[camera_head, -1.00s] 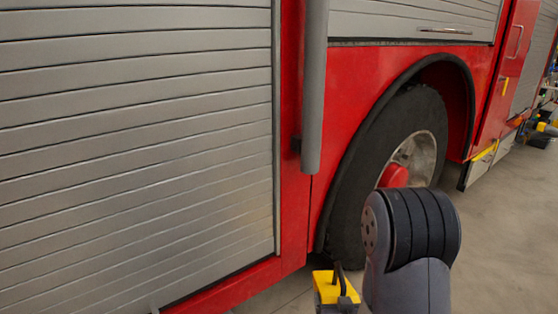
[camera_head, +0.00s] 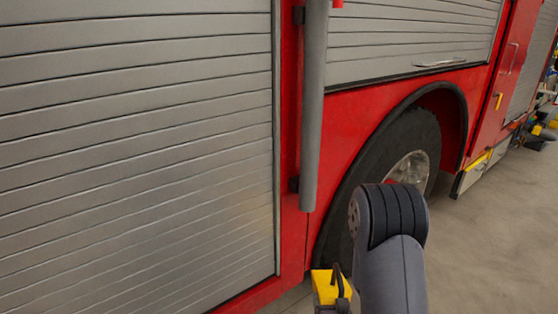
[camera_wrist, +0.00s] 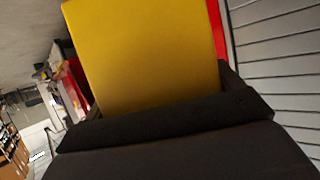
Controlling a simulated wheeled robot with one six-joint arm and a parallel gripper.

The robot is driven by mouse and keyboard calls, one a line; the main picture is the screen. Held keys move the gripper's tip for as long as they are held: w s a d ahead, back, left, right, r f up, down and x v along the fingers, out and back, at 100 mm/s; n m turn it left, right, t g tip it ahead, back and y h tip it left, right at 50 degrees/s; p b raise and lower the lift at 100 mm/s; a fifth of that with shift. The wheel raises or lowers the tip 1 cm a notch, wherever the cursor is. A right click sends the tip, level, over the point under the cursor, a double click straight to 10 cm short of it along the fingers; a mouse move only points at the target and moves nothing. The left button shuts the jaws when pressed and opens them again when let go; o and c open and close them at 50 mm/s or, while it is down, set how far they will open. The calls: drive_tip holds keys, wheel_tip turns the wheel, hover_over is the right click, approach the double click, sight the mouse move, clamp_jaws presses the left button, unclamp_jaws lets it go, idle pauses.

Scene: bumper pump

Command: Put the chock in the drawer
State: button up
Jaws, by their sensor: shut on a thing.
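The yellow chock (camera_head: 328,285) shows at the bottom of the head view, beside my arm and in front of the truck's red lower edge. In the wrist view the chock (camera_wrist: 145,55) fills the upper middle, between the dark fingers. My gripper (camera_wrist: 165,110) is shut on the chock and holds it. In the head view the gripper (camera_head: 338,290) is partly cut off by the bottom edge. No drawer can be made out in these frames.
A red fire truck (camera_head: 345,125) stands close ahead, with a large grey roller shutter (camera_head: 135,150) at left. A grey vertical pole (camera_head: 313,120) and a wheel (camera_head: 400,150) are behind my arm. Open floor (camera_head: 490,235) lies at right. Equipment (camera_head: 540,130) stands far right.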

sight(338, 295)
drive_tip(key=r+p, duration=0.5)
drive_tip(key=shift+s+r+p, duration=0.3)
drive_tip(key=shift+p, duration=0.05)
drive_tip(key=shift+f, duration=0.15)
